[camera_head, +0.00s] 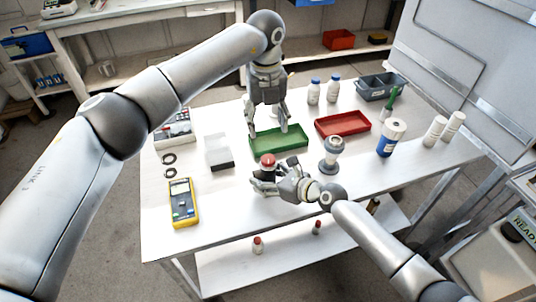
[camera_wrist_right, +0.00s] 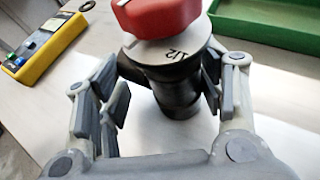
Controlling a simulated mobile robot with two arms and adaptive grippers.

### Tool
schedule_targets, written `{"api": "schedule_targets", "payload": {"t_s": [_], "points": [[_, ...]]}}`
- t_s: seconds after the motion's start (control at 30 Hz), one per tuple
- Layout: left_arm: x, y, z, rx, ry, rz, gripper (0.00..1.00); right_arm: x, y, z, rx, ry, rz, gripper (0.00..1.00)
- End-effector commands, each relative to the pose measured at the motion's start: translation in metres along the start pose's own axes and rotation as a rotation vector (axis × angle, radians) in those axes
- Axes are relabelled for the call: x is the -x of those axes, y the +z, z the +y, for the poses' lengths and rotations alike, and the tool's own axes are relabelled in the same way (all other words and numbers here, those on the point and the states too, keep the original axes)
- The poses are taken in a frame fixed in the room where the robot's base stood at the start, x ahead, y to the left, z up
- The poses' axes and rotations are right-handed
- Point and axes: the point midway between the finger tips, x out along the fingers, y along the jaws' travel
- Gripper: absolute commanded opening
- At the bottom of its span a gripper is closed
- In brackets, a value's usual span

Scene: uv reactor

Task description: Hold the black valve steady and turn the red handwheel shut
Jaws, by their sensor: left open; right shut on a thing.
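The black valve (camera_wrist_right: 176,92) stands upright on the white table, with a pale collar marked 1/2 under its red handwheel (camera_wrist_right: 160,14). The red handwheel also shows in the head view (camera_head: 268,160). My right gripper (camera_wrist_right: 165,95) is around the black body below the handwheel and is shut on it, one finger on each side. It also shows in the head view (camera_head: 265,183), low over the table. My left gripper (camera_head: 268,128) is open and empty, pointing down above and behind the valve, over the green tray's left part.
A green tray (camera_head: 292,139) lies behind the valve and a red tray (camera_head: 352,122) to its right. A grey-white round device (camera_head: 331,155) stands right of the valve. A yellow multimeter (camera_head: 183,202) lies to the left. Bottles stand at the back and right. The front table area is clear.

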Motion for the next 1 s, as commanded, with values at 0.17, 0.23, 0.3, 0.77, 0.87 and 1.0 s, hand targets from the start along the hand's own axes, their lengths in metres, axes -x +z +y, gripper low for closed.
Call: {"api": "schedule_targets", "payload": {"t_s": [0.17, 0.23, 0.3, 0.77, 0.87, 1.0], "points": [[-0.018, 0.000, 0.000, 0.013, 0.001, 0.002, 0.58, 0.000, 0.001, 0.000, 0.000, 0.000, -0.001, 0.30], [-0.032, -0.001, 0.001, 0.012, 0.002, 0.005, 0.58, 0.000, 0.001, 0.000, 0.000, 0.000, -0.001, 0.30], [-0.046, -0.001, 0.001, 0.012, 0.002, 0.004, 0.58, 0.000, 0.001, 0.000, 0.000, 0.000, -0.001, 0.30], [-0.115, 0.000, 0.000, 0.011, 0.000, 0.002, 0.58, 0.000, 0.001, 0.000, 0.000, 0.000, -0.001, 0.30], [-0.119, 0.000, 0.000, 0.010, 0.000, 0.001, 0.58, 0.000, 0.001, 0.000, 0.000, 0.000, -0.001, 0.30], [-0.120, 0.000, 0.000, 0.010, 0.000, 0.000, 0.58, 0.000, 0.001, 0.000, 0.000, 0.000, -0.001, 0.30]]}}
